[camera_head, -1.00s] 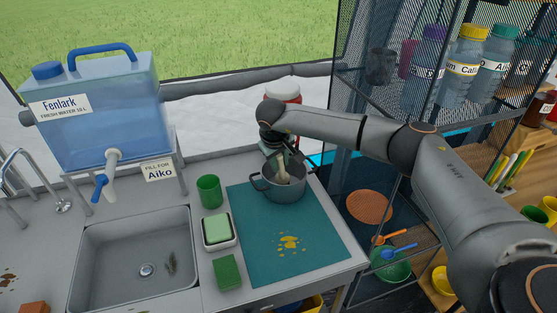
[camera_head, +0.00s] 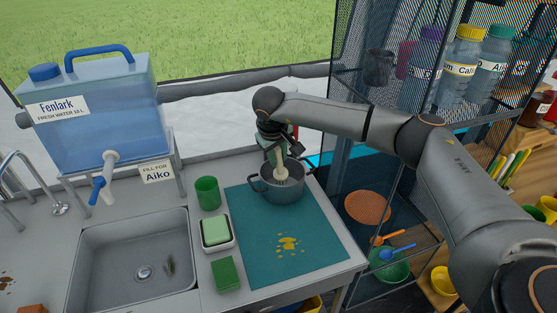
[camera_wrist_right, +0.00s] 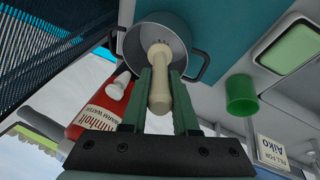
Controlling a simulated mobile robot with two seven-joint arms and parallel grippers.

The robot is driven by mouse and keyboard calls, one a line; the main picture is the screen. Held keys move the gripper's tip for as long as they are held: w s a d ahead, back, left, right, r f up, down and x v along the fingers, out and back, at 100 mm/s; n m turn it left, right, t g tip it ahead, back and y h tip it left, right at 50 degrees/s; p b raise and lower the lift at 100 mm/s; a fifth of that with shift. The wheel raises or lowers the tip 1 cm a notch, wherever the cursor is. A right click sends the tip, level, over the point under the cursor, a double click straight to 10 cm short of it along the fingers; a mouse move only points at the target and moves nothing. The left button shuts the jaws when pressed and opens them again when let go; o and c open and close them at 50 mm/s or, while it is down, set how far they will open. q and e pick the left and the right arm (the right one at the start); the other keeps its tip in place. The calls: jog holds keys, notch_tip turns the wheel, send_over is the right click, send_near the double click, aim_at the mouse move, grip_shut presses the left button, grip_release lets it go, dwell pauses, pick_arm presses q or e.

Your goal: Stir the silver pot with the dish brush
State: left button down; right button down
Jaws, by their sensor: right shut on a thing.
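The silver pot (camera_head: 284,194) is a grey two-handled pot standing upright near the back of the teal mat (camera_head: 255,235). My right gripper (camera_head: 276,154) is above the pot and shut on the cream dish brush (camera_head: 282,175). The brush points down into the pot, with its lower end inside the rim. In the right wrist view, the brush (camera_wrist_right: 160,82) sits between the green fingers of my right gripper (camera_wrist_right: 162,90), and the pot (camera_wrist_right: 152,22) lies beyond them. Whether the brush touches the pot's floor is unclear. My left gripper is out of view.
A green cup (camera_head: 207,193), a soap dish (camera_head: 216,234) and a green sponge (camera_head: 227,274) stand left of the mat. The sink (camera_head: 133,260) is farther left. A mesh shelf (camera_head: 345,130) stands to the right.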

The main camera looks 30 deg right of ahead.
aim_at(276, 151)
jog(key=shift+v, duration=2.8)
